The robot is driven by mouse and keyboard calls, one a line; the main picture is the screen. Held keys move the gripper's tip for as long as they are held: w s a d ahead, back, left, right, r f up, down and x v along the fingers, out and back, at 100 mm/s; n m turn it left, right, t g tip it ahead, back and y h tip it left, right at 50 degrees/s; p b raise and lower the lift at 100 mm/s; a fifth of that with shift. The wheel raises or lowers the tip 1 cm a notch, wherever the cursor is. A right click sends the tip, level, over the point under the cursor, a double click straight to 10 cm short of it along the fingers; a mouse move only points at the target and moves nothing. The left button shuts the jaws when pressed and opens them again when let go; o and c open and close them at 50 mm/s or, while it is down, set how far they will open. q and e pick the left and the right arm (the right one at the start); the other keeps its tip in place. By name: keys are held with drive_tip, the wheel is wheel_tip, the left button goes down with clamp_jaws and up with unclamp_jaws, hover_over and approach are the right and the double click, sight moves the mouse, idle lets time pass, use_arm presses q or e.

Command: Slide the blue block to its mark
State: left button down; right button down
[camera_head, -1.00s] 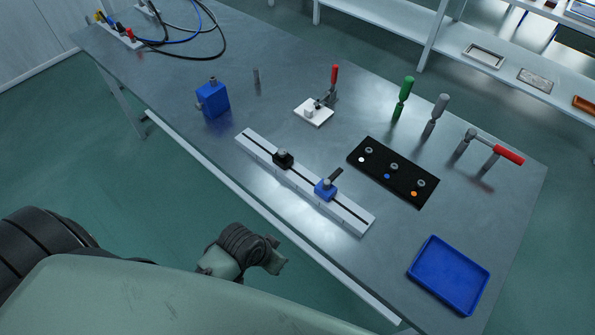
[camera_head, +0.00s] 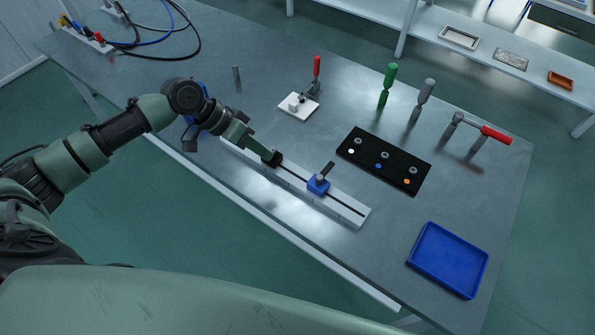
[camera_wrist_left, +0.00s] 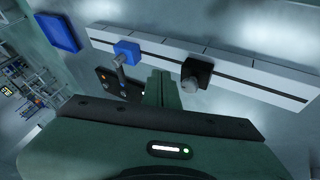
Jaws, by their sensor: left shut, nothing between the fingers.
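A black block (camera_head: 271,158) sits on the same rail, further left. My left gripper (camera_head: 265,152) is shut and empty, its tips close to the black block; contact cannot be told. In the left wrist view the shut fingers (camera_wrist_left: 162,88) point between the blue block (camera_wrist_left: 127,51) and the black block (camera_wrist_left: 196,73). Thin lines cross the rail (camera_wrist_left: 260,80); I cannot tell which is the mark. My right gripper is not in view.
A black panel (camera_head: 384,160) with coloured dots lies behind the rail, and a blue tray (camera_head: 449,260) lies to the right. Green (camera_head: 387,86) and grey (camera_head: 424,98) handled tools and a red-handled fixture (camera_head: 496,134) stand at the back. A white-based clamp (camera_head: 299,104) stands behind the rail.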

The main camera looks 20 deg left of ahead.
use_arm(q)
drive_tip(key=p, duration=0.3)
approach(300, 182)
drive_tip(key=w+f, duration=0.1)
drive_tip(key=w+d+f, duration=0.1)
drive_tip(key=w+f, duration=0.1)
drive_tip(key=shift+w+d+f, duration=0.2)
drive_tip(key=shift+d+f, duration=0.1)
drive_tip(key=d, duration=0.1)
drive_tip(key=d+p, duration=0.1)
drive_tip(key=d, duration=0.1)
drive_tip(key=shift+s+d+f+p, duration=0.1)
drive_tip(key=shift+s+f+p, duration=0.1)
drive_tip(key=shift+s+p, duration=0.15)
drive_tip(key=shift+s+d, duration=0.25)
drive_tip(key=shift+d, duration=0.15)
drive_tip(key=shift+f, duration=0.15)
